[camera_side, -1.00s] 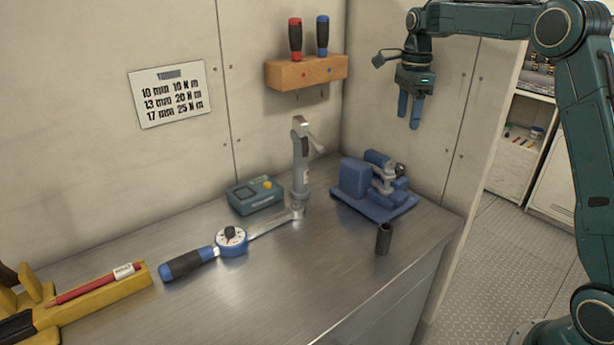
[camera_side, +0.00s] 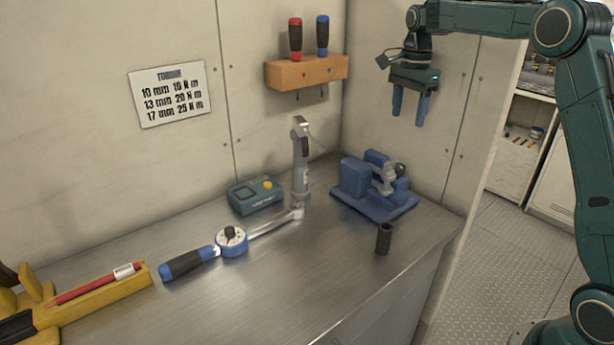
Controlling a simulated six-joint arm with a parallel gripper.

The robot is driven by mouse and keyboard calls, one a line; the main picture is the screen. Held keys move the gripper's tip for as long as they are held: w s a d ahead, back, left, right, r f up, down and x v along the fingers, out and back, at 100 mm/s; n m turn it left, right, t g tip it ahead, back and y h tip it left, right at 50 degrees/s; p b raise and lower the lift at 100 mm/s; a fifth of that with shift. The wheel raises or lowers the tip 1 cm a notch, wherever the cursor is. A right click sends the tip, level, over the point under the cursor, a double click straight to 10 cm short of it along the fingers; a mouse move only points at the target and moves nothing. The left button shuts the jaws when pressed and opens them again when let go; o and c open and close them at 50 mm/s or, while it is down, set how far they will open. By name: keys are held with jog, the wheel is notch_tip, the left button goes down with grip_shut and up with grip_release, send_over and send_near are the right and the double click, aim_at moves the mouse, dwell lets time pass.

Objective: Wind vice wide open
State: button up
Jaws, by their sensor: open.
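A blue bench vice (camera_side: 352,180) stands on a blue base at the right end of the steel bench. A grey metal part (camera_side: 385,178) sits at its jaws; I cannot tell whether it is clamped. A dark round knob (camera_side: 400,170) shows at its right side; whether this is the vice's handle is hard to tell. My gripper (camera_side: 409,120) hangs above the vice and a little to its right, fingers pointing down. It is open and empty, clear of everything.
The steel bench (camera_side: 300,290) is bare at the front. A dark socket (camera_side: 383,238) stands in front of the vice. A torque wrench (camera_side: 231,241), a teal box (camera_side: 255,194) and an upright grey tool (camera_side: 300,160) are to the left. A wooden screwdriver rack (camera_side: 290,74) is on the wall.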

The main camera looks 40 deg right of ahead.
aim_at(399, 166)
jog(key=n, duration=1.3)
jog(key=shift+a+r, duration=0.1)
jog(key=shift+a, duration=0.05)
jog(key=shift+f, duration=6.9)
jog(key=c, duration=1)
jog(key=shift+n, duration=0.4)
